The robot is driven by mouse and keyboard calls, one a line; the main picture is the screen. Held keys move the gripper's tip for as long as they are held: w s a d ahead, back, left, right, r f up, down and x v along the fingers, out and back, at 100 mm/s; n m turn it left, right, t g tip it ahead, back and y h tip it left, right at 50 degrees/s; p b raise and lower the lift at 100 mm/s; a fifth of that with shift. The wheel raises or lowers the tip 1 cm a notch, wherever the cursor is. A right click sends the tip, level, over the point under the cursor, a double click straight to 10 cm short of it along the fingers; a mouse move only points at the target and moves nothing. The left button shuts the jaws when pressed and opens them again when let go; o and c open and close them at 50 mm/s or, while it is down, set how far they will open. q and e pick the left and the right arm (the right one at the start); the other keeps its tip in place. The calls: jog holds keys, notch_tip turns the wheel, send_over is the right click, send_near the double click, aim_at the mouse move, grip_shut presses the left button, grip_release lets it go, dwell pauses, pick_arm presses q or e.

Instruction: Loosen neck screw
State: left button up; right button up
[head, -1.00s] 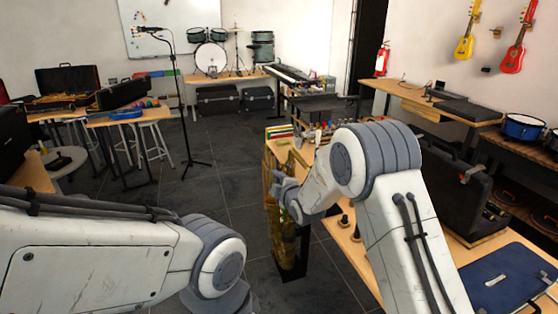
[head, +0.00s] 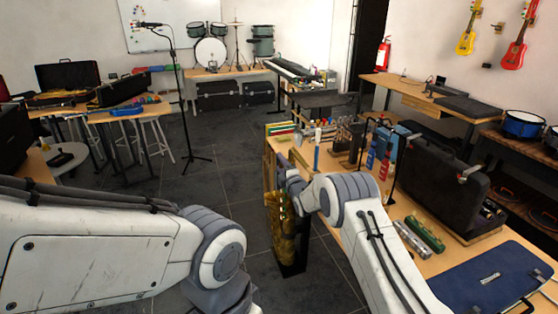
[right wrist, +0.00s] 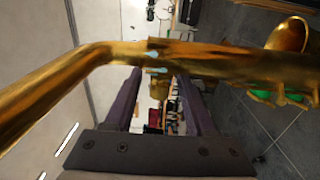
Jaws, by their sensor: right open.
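A brass saxophone (head: 279,222) stands upright in front of the right workbench in the head view. In the right wrist view its golden neck (right wrist: 95,62) runs across the upper picture, bent down at the left. The neck screw appears as small pale blue pieces (right wrist: 154,70) on the collar at the middle. My right gripper (right wrist: 157,86) is open, its two dark fingers pointing at the neck on either side of the screw; the neck covers their tips. In the head view my right gripper (head: 294,186) is at the saxophone's top, partly hidden. My left gripper is out of view.
The workbench (head: 350,262) holds bottles, a red spray bottle (head: 384,168), a green-and-grey harmonica-like item (head: 424,230), an open black case (head: 440,180) and a blue case (head: 495,285). A microphone stand (head: 180,95) is farther back. The floor left of the saxophone is clear.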

jog(key=shift+x, duration=1.15)
grip_shut()
jog(key=shift+f+g, duration=0.2)
jog(key=shift+g, duration=0.5)
grip_release()
jog(key=b+v, duration=0.2)
jog(key=v, duration=0.8)
jog(key=shift+s+b, duration=0.25)
jog(key=shift+b, duration=0.15)
